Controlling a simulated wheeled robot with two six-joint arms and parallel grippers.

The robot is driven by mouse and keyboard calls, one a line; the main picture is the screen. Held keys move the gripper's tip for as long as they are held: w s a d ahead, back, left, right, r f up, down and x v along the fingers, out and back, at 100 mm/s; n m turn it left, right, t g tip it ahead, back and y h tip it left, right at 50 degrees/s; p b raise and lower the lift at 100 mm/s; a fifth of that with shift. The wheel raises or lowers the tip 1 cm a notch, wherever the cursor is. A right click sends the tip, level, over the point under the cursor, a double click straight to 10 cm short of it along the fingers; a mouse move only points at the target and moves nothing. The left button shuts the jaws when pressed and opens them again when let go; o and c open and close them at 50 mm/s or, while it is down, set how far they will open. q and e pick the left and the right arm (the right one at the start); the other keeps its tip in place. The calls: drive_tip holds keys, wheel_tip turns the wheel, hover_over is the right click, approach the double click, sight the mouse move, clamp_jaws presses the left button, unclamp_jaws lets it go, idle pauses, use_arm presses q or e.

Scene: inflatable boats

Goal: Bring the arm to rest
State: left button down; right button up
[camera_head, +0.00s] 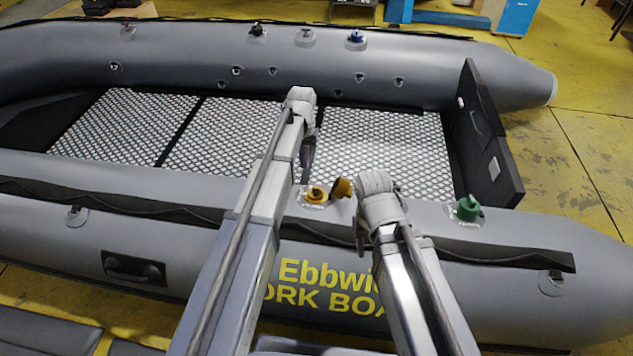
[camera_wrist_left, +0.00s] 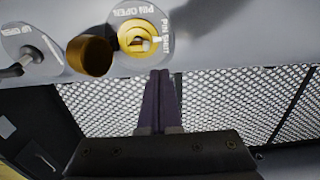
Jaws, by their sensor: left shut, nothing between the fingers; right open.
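My left arm reaches over the near tube of the grey inflatable boat (camera_head: 150,180). My left gripper (camera_head: 307,165) points down over the mesh floor just behind the tube. In the left wrist view its fingers (camera_wrist_left: 160,100) are together with nothing between them. My right arm ends above the near tube. My right gripper (camera_head: 360,238) hangs by its outer face, small and partly hidden, open, with nothing seen in it. Between the two wrists, a yellow valve (camera_head: 316,193) with an orange-brown cap (camera_head: 343,187) beside it sits on the near tube; both show in the left wrist view.
A green valve (camera_head: 468,208) stands on the near tube right of my right wrist. A blue valve (camera_head: 356,37) and a black valve (camera_head: 256,30) sit on the far tube. The black transom (camera_head: 487,135) closes the right end. Yellow floor (camera_head: 585,150) beyond it is clear.

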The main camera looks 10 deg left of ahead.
use_arm(q)
drive_tip(key=shift+a+r, duration=0.1)
drive_tip(key=s+d+r+m+p, duration=0.2)
drive_tip(key=s+d+r+p, duration=0.2)
drive_tip(key=s+r+p, duration=0.8)
drive_tip(key=s+d+r+m+y+p, duration=0.1)
drive_tip(key=s+d+r+p, duration=0.4)
drive_tip(key=s+r+p, duration=0.8)
drive_tip(key=shift+s+d+m, duration=0.3)
drive_tip(key=shift+s+m, duration=0.1)
drive_tip(key=shift+s, duration=0.7)
